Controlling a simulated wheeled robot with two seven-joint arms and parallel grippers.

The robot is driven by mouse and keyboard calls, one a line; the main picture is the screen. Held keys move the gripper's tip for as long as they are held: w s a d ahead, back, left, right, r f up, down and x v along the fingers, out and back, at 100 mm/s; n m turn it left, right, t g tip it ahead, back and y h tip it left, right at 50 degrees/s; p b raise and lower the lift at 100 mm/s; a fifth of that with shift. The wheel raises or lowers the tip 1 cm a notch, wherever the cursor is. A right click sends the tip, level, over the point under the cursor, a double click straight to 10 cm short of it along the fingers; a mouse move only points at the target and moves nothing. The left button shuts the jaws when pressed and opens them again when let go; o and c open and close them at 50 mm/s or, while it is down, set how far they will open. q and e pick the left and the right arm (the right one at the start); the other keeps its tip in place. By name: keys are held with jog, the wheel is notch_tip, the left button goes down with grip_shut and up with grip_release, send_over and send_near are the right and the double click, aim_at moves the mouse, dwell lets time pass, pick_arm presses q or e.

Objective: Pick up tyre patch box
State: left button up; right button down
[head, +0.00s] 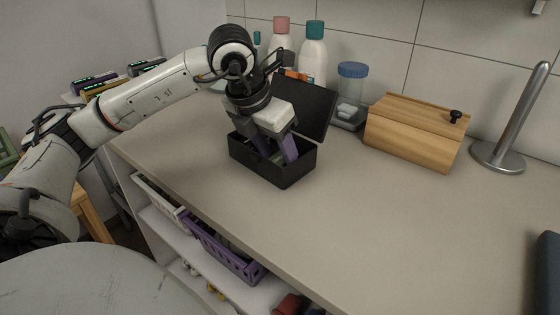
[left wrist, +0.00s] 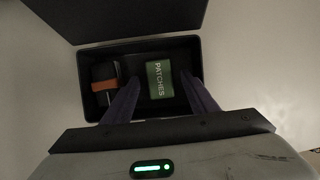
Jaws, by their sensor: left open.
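The tyre patch box is a small green box (left wrist: 159,80) marked "PATCHES" in the left wrist view. It lies inside a black open-lidded case (head: 262,167) on the counter. My right gripper is not in view.
A dark item with an orange band (left wrist: 105,84) lies in the case, left of the green box. The case's raised lid (head: 305,104) stands behind my gripper. Bottles, a jar (head: 350,95) and a wooden box (head: 415,132) stand behind. The front counter is clear.

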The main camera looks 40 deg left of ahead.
pick_arm(q)
jog(key=c, duration=1.1)
